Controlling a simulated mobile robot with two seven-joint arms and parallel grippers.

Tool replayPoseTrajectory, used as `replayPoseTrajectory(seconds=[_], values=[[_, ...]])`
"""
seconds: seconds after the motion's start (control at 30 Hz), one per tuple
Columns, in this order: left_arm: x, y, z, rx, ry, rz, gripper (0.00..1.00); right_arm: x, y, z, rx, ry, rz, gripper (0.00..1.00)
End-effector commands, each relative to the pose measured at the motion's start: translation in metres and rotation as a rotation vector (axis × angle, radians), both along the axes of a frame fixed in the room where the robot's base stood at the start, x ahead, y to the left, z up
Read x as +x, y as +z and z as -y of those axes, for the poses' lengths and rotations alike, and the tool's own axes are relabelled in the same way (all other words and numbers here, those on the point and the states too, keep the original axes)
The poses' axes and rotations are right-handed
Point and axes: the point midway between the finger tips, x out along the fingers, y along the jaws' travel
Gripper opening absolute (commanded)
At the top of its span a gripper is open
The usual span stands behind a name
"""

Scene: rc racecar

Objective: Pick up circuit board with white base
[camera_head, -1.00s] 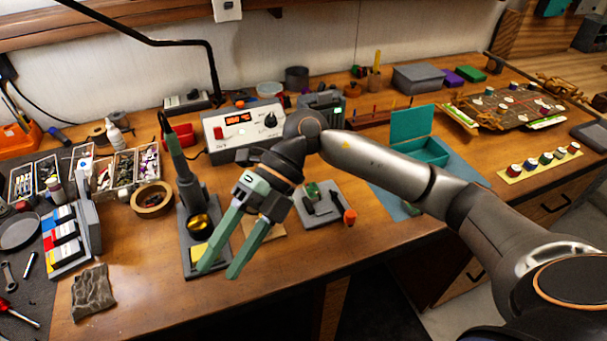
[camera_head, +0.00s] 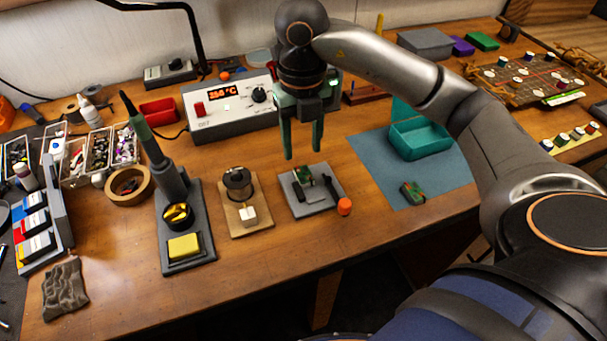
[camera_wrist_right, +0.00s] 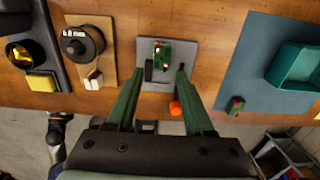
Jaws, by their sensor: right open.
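A small green circuit board (camera_head: 304,175) stands on a pale grey-white base (camera_head: 318,205) on the workbench. In the right wrist view the board (camera_wrist_right: 162,53) shows near the top middle on its grey base. My right gripper (camera_head: 303,154) is open and empty, pointing down just above and behind the board. In the wrist view its fingertips (camera_wrist_right: 159,72) lie on either side of the board's line, apart from it. A second small green and red board (camera_head: 412,193) lies on the blue mat. My left gripper is out of view.
A wooden stand with a spool (camera_head: 239,190) and a soldering iron stand (camera_head: 186,225) are to the left. An orange knob-like piece (camera_head: 344,206) sits at the base's right corner. A teal box (camera_head: 420,140) is on the blue mat (camera_head: 375,160). The soldering station (camera_head: 230,105) stands behind.

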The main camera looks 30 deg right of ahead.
Motion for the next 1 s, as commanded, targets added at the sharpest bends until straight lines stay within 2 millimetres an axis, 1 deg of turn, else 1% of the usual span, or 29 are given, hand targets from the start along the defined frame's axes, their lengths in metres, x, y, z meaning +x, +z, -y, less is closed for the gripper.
replayPoseTrajectory(seconds=[0.03, 0.1, 0.27, 0.5, 0.6, 0.7, 0.87, 0.93, 1.0], values=[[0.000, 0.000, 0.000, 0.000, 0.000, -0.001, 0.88, -0.001, -0.008, 0.000, -0.001, 0.000, -0.003, 0.53], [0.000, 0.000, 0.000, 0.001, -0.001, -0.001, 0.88, -0.001, -0.015, 0.000, -0.001, 0.001, -0.002, 0.53], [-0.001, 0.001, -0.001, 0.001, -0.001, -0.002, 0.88, 0.000, -0.024, 0.001, -0.001, 0.002, -0.002, 0.53], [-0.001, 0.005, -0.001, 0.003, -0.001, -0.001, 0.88, 0.000, -0.059, 0.004, 0.000, 0.001, -0.004, 0.53], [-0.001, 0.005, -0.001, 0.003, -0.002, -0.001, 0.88, 0.001, -0.069, 0.004, -0.001, 0.001, -0.002, 0.53], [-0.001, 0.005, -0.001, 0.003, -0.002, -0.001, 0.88, 0.001, -0.072, 0.004, -0.001, 0.002, -0.001, 0.53], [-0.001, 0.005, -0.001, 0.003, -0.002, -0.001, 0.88, 0.001, -0.072, 0.004, 0.000, 0.002, 0.000, 0.53], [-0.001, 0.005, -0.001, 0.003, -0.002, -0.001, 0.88, 0.001, -0.072, 0.004, 0.000, 0.002, 0.000, 0.47], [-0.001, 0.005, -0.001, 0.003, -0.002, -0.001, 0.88, 0.001, -0.072, 0.004, 0.000, 0.002, 0.000, 0.39]])
